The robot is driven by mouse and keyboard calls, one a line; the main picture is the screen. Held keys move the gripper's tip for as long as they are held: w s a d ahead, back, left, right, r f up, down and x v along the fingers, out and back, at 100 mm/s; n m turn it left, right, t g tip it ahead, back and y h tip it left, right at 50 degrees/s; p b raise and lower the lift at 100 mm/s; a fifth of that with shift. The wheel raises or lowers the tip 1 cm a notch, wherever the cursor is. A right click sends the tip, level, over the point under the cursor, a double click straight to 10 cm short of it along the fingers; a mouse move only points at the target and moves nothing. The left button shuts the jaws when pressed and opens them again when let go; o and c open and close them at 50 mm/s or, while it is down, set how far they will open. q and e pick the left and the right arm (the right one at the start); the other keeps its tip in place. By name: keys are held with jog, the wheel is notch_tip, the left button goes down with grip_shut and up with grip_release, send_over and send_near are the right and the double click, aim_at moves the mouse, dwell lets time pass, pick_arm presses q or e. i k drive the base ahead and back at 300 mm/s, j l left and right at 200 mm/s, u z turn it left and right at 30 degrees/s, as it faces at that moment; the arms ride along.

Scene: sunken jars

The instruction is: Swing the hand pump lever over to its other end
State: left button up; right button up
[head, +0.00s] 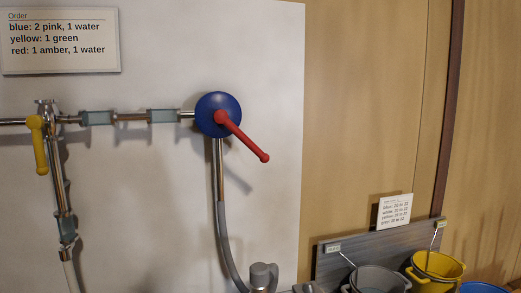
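The hand pump (208,112) is a round dark blue body on the white wall panel. Its red lever (243,137) points down and to the right from the hub and ends in a small round knob. Nothing touches the lever. Neither of my grippers shows in the head view.
A yellow valve handle (38,145) hangs on the pipework at left. A hose (222,225) drops from the pump. An order sign (60,40) is at upper left. Grey (378,280) and yellow (436,268) buckets stand at lower right. Space right of the lever is clear.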

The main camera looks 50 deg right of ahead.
aim_at(220, 116)
jog(key=k+l, duration=0.1)
jog(key=l, duration=0.3)
jog(key=k+l, duration=0.1)
jog(key=l, duration=0.3)
jog(key=k+l, duration=0.1)
jog(key=l, duration=0.3)
jog(key=k+l, duration=0.1)
jog(key=l, duration=0.3)
jog(key=k+l+u, duration=0.1)
jog(key=l, duration=0.3)
jog(key=i+j, duration=0.15)
jog(key=j, duration=0.1)
